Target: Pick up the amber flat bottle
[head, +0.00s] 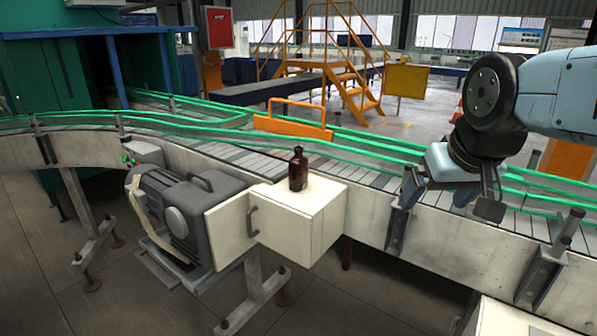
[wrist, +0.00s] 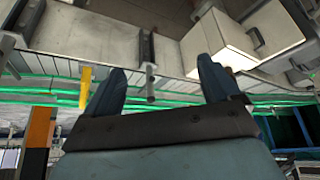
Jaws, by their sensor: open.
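The amber flat bottle (head: 298,169) stands upright on top of a white box (head: 318,222) beside the conveyor in the head view. It is brown glass with a dark neck. My gripper (head: 478,204) is to the right of the bottle and well apart from it, over the conveyor. In the wrist view my gripper (wrist: 160,72) shows two dark fingers spread apart with nothing between them. The white box (wrist: 212,42) also shows there, upside down, beside the right finger. I cannot make out the bottle clearly in that view; the finger may hide it.
The conveyor (head: 370,178) with green rails (head: 375,152) runs behind the box. A grey motor (head: 185,215) sits left of the box. Metal brackets (head: 405,205) stand up along the conveyor's near side, between box and gripper. The space above the bottle is clear.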

